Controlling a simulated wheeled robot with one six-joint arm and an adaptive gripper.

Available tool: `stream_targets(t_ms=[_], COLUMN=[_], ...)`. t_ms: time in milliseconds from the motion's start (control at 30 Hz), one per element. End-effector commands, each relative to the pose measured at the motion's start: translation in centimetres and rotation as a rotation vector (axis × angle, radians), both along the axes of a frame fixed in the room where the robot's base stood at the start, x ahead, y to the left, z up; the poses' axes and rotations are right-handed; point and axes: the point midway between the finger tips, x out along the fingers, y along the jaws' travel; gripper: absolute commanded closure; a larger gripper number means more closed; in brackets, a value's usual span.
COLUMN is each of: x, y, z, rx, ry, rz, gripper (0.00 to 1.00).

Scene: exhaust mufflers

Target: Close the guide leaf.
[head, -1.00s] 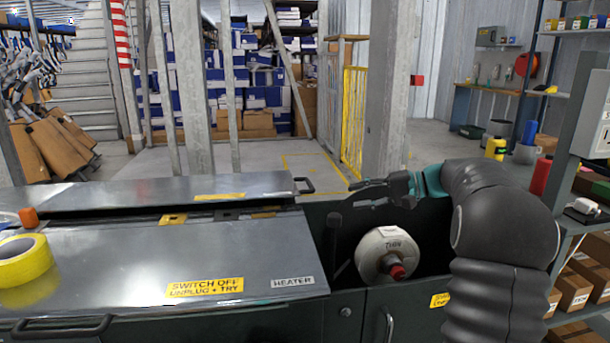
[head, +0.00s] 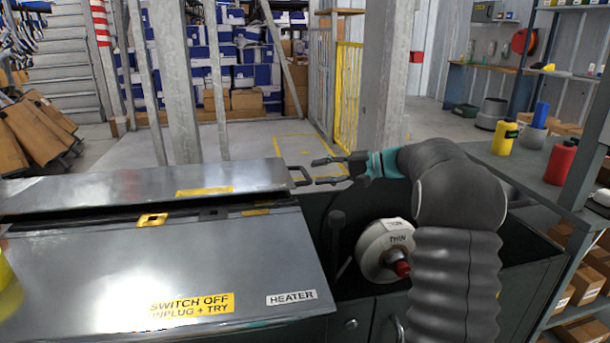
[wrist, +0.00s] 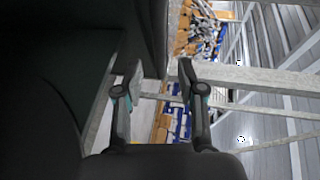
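Two metal panels lie on the dark machine in the head view. A large dark surface fills the left of that view.
The front panel (head: 150,260) bears "SWITCH OFF" and "HEATER" labels. A white roll (head: 378,250) with a red end sits in the open bay to the right. Shelving with a red bottle (head: 560,162) and yellow bottle (head: 504,137) stands at the right.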

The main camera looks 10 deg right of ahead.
Motion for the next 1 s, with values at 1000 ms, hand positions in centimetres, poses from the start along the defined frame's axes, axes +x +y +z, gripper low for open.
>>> stream_targets(t_ms=[1000], x=[1.8], y=[4.4], z=[-1.1], rx=[0.0], ry=[0.0], rz=[0.002], gripper=[1.0])
